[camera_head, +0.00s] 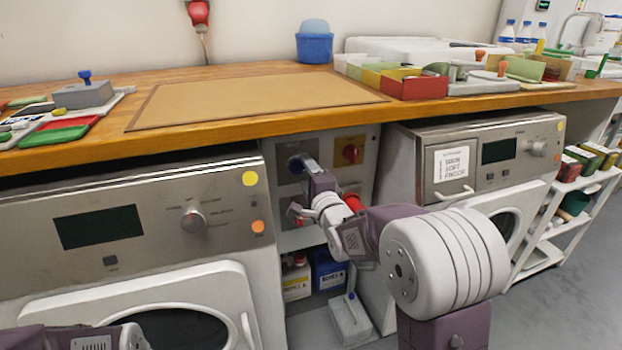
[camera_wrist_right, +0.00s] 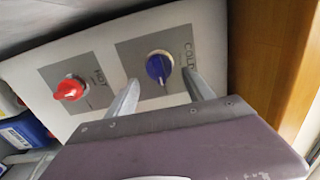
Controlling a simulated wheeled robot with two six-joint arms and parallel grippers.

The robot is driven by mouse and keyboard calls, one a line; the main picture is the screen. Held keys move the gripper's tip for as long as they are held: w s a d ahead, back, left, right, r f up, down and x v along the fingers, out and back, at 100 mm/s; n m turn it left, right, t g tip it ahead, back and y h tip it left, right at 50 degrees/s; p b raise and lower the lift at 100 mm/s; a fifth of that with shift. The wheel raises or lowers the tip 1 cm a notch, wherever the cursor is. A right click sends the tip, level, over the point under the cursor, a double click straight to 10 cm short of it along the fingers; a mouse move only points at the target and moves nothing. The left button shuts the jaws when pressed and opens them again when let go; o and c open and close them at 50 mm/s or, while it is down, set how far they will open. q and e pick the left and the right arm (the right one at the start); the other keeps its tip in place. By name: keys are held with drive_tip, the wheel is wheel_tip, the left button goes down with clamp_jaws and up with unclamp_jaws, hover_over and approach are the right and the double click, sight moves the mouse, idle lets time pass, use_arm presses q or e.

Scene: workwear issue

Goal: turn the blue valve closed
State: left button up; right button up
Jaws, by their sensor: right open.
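The blue valve (camera_wrist_right: 158,66) is a round knob with a raised grip bar on a grey plate marked "COLD", on a pale panel. In the head view the blue valve (camera_head: 295,165) shows at the panel's upper left, partly covered by my gripper. My right gripper (camera_wrist_right: 160,77) is open, its two fingers on either side of the blue knob in the wrist view. It points at the panel; I cannot tell whether the fingers touch the knob. In the head view my right gripper (camera_head: 307,164) is close to the valve. My left gripper is out of view.
A red knob (camera_wrist_right: 68,90) marked "HOT" sits beside the blue one. Another red knob (camera_head: 352,153) on a yellow plate is to the right. The wooden worktop (camera_head: 230,76) overhangs the panel. Washing machines (camera_head: 140,210) flank it; bottles (camera_head: 326,268) stand below.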

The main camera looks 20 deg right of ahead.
drive_tip(key=s+p, duration=0.1)
drive_tip(key=s, duration=0.5)
drive_tip(key=shift+s+d, duration=0.1)
